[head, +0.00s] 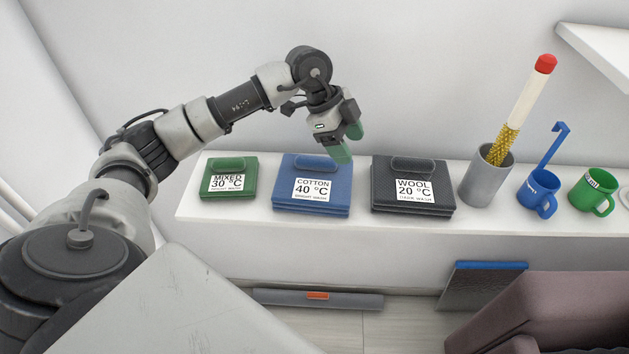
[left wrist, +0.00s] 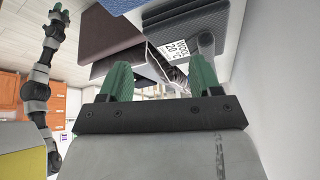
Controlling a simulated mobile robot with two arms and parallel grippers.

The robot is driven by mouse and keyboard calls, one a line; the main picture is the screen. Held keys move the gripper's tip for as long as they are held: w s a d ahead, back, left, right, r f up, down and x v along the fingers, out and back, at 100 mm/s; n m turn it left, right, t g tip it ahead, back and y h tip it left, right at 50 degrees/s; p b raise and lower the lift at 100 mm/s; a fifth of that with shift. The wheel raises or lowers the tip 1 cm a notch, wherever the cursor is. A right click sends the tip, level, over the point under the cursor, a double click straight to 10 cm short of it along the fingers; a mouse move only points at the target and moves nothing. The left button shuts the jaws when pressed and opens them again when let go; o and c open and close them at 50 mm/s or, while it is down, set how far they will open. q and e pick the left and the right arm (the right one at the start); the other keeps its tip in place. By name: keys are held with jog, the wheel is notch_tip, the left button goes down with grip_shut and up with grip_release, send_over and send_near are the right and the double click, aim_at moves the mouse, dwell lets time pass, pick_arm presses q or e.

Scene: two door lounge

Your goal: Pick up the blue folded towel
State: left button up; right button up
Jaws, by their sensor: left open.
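The blue folded towel (head: 312,183), labelled cotton 40 °C, lies on the white shelf between a green and a dark grey one. A blue edge (left wrist: 122,5) shows at the top of the left wrist view. My left gripper (head: 348,142) is open and empty, with green fingers, above and behind the gap between the blue and grey towels. In the left wrist view its fingers (left wrist: 160,78) are spread apart. My right gripper (left wrist: 58,14) shows small at the upper left of that view; its jaws are too small to read.
The green towel (head: 229,178) and dark grey wool towel (head: 412,185) flank the blue one. A grey cup with a brush (head: 487,178), a blue mug (head: 540,194) and a green mug (head: 594,191) stand to the right. The wall rises behind the shelf (head: 345,229).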

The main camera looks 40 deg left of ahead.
pick_arm(q)
jog(key=a+r+n+y, duration=0.2)
jog(key=a+n+y, duration=0.15)
jog(key=a, duration=0.55)
jog(key=p, duration=0.1)
send_over(315, 158)
jog(key=shift+g+y, duration=0.35)
jog(key=shift+g, duration=0.05)
jog(key=f, duration=0.5)
jog(key=shift+a, duration=0.3)
jog(key=f, duration=0.1)
jog(key=f+p, duration=0.1)
jog(key=f, duration=0.2)
jog(key=shift+d+f+p, duration=0.3)
jog(key=shift+p, duration=0.1)
jog(key=shift+f, duration=0.55)
jog(key=c, duration=1.2)
